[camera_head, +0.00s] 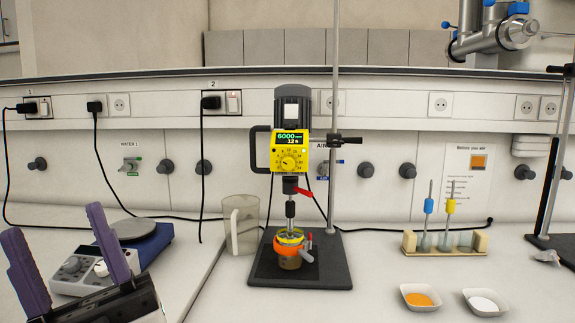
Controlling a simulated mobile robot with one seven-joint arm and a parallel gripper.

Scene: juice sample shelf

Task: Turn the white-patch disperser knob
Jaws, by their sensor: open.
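The disperser (291,150) stands upright at the centre, clamped to a tall rod. Its dark motor housing has a white patch (291,111). Its yellow front has a green-lit display (289,138), reading about 6000, and a round yellow knob (288,163) with a dial scale around it. The disperser's shaft goes down into a small vessel with an orange ring (291,248). My gripper (54,223) is at the lower left, with two purple fingers spread wide apart. It is open and empty, well to the left of the knob and apart from it.
A hotplate stirrer (130,240) sits beside my gripper, partly hidden by it. A clear jug (241,226) stands left of the disperser base (320,272). A tool rack (445,243) and two powder dishes (421,297) are at right. Black cables hang along the wall.

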